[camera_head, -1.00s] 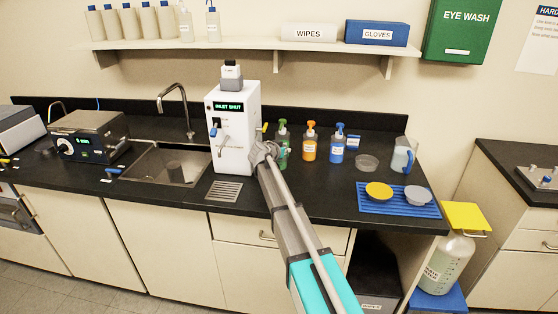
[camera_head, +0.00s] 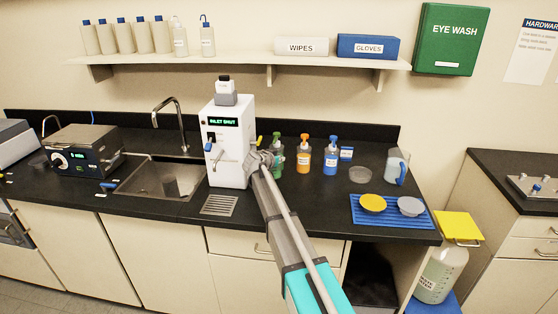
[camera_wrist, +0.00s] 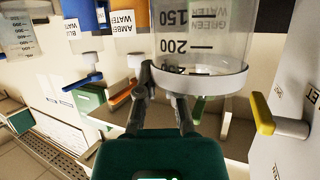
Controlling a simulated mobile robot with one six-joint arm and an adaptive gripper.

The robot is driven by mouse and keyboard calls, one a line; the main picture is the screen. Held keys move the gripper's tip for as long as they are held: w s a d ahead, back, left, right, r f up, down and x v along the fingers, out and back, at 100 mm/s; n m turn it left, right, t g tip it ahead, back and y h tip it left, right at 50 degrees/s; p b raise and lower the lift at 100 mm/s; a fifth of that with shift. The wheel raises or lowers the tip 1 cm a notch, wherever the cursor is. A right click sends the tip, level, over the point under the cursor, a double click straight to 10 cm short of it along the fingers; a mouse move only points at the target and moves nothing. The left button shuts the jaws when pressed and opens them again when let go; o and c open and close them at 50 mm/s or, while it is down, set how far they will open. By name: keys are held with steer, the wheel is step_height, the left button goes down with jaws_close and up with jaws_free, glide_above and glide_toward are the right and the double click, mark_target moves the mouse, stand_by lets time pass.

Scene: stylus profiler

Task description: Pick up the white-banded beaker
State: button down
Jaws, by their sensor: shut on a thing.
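The white-banded beaker (camera_wrist: 205,81) is a clear, graduated vessel with a white band around its rim. It fills the upper middle of the wrist view. My gripper (camera_wrist: 164,88) is shut on it at the left part of the band, with its two dark fingers close together at the glass. How each finger sits against the wall is not clear. In the head view my gripper (camera_head: 258,160) is at the right side of the white instrument, in front of the green-capped bottle, and the beaker cannot be made out there.
The white instrument (camera_head: 228,150) reads "INLET SHUT". Its yellow lever (camera_wrist: 262,113) is close to the right of the beaker. Orange (camera_head: 303,160) and blue (camera_head: 330,160) pump bottles stand to the right. A blue mat (camera_head: 390,221) holds two lids.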

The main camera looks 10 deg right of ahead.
steer(key=s+a+r+p, duration=0.4)
steer(key=s+r+p, duration=0.6)
steer(key=s, duration=0.3)
steer(key=shift+a+r, duration=0.4)
steer(key=shift+r, duration=0.1)
steer(key=shift+s, duration=0.15)
stand_by(0.5)
